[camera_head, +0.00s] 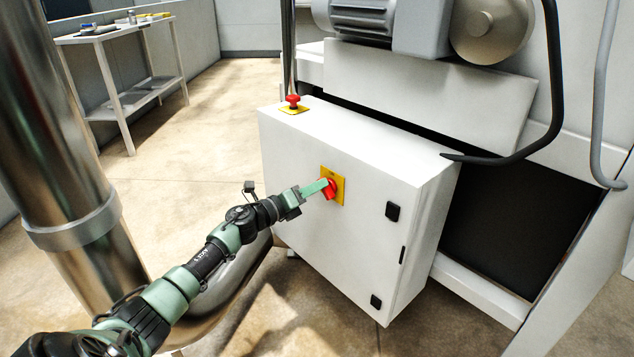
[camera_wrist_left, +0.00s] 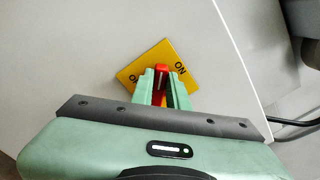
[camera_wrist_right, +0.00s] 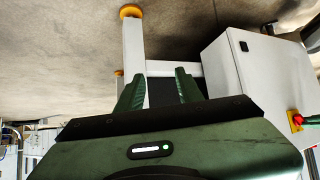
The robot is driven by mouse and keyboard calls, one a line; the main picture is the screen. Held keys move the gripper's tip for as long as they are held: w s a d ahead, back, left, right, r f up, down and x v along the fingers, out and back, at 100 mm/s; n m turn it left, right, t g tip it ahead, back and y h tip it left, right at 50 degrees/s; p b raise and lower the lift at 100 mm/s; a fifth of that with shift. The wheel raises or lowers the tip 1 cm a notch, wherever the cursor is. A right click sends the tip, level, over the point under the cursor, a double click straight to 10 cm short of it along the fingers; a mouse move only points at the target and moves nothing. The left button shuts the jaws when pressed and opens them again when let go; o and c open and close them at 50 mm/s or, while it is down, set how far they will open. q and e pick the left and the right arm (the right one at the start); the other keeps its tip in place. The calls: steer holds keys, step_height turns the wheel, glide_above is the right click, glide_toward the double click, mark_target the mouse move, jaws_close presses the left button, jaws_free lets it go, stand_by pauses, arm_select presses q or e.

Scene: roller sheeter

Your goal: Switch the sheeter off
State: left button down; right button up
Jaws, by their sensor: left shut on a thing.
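The sheeter's white control box (camera_head: 340,235) carries a red rotary switch handle (camera_head: 329,191) on a yellow plate (camera_head: 341,184). My left gripper (camera_head: 322,186) is at the front of the box with its fingers closed around the handle. In the left wrist view, the red handle (camera_wrist_left: 161,75) sits between the two green fingers, and the yellow plate (camera_wrist_left: 180,66) shows "ON" at its right corner. The lettering at its left corner is partly hidden. My right gripper (camera_wrist_right: 158,85) is open and empty in the right wrist view; it does not show in the head view.
A red emergency button (camera_head: 293,101) stands on top of the box. Above are a grey motor (camera_head: 362,18) and a dark bent bar (camera_head: 545,100). A metal column (camera_head: 60,130) stands at the left, with a shelf table (camera_head: 110,35) behind. Floor between is clear.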

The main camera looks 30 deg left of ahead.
arm_select(q)
steer(key=n+p, duration=0.1)
steer(key=n, duration=0.2)
steer(key=n+p, duration=0.2)
steer(key=n, duration=0.1)
steer(key=f+n+p, duration=0.1)
steer(key=n, duration=0.2)
steer(key=shift+a+f, duration=0.1)
steer(key=shift+a, duration=0.15)
arm_select(e)
steer(key=s+d+f+g, duration=0.1)
steer(key=s+f+g, duration=0.1)
steer(key=s, duration=0.3)
steer(key=s+d+f+g+h, duration=0.1)
steer(key=s+d+f+g, duration=0.1)
steer(key=s+g, duration=0.2)
steer(key=shift+s+d+f+h, duration=0.15)
steer(key=shift+s+d+h, duration=0.15)
steer(key=shift+s, duration=0.65)
steer(key=shift+w, duration=0.15)
arm_select(q)
steer(key=c, duration=1.4)
jaws_free()
arm_select(e)
steer(key=shift+a+r, duration=0.1)
steer(key=shift+r, duration=0.15)
